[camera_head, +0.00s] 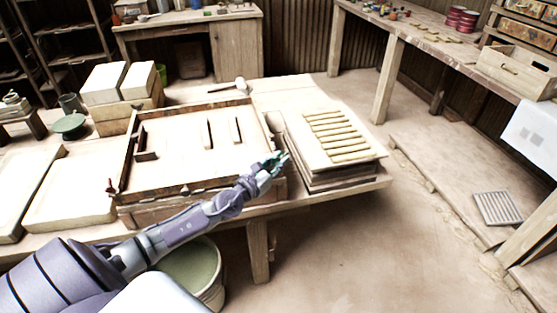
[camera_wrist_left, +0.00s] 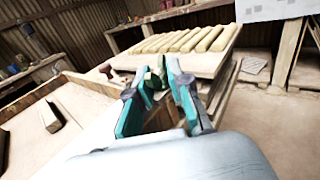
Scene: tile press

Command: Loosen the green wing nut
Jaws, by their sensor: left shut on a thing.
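The green wing nut (camera_wrist_left: 155,74) shows in the left wrist view between my fingertips, at the right-hand edge of the wooden press frame (camera_head: 127,172). My left gripper (camera_head: 276,162) reaches across the front of the table to the frame's right side. In the left wrist view its teal fingers (camera_wrist_left: 158,88) are closed around the nut, with one finger on either side. The fingers hide part of the nut, and its thread cannot be made out. My right gripper is not in view.
A stack of boards (camera_head: 325,180) carrying several clay strips (camera_head: 337,135) lies close to the right of my gripper. A red knob (camera_head: 110,187) is on the frame's left side. A mallet (camera_head: 240,85) lies behind the frame. A bucket (camera_head: 198,270) stands below the table's front edge.

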